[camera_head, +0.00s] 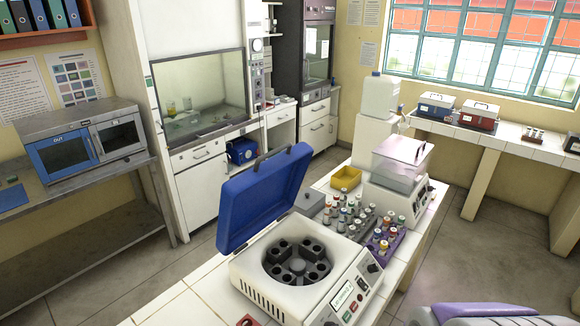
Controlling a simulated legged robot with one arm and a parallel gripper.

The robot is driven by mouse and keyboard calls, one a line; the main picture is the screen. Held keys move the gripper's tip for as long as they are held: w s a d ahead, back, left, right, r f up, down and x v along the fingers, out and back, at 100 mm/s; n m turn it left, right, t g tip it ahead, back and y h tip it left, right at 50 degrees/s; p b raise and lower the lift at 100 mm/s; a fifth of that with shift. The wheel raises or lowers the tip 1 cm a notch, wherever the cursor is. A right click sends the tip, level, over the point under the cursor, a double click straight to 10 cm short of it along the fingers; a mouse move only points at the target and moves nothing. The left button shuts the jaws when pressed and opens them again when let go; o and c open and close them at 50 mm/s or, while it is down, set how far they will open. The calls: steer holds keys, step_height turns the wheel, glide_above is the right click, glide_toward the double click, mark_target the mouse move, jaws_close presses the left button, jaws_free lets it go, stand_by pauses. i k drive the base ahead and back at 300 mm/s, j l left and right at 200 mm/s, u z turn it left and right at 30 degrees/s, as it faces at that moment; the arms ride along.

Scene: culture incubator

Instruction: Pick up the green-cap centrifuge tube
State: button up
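Several small tubes with coloured caps stand upright in a grey rack (371,217) and a purple rack (370,254) on the white tiled bench. The caps are tiny at this distance, with orange, red, white and yellow ones among them. I cannot tell for sure which one is green. An open centrifuge (257,273) with a raised blue lid (262,200) stands in front of the racks. Its round rotor (297,265) shows dark holes, and I see no tube in them. My gripper is not in view.
A yellow tray (346,178) and a white device with a clear cover (402,160) stand behind the racks. A purple and grey shape (485,313) fills the lower right edge. Open floor (490,245) lies right of the bench.

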mark_target(401, 219)
steer(key=l+z, duration=0.1)
steer(key=z, duration=0.35)
steer(key=i+z, duration=0.15)
steer(key=z, duration=0.75)
steer(key=i+l, duration=0.1)
steer(key=i, duration=3.45)
steer(key=i+u, duration=0.15)
steer(key=u, duration=0.35)
steer(key=i+l+u, duration=0.15)
steer(key=u, duration=0.35)
steer(key=i+l+u, duration=0.15)
steer(key=u, duration=2.65)
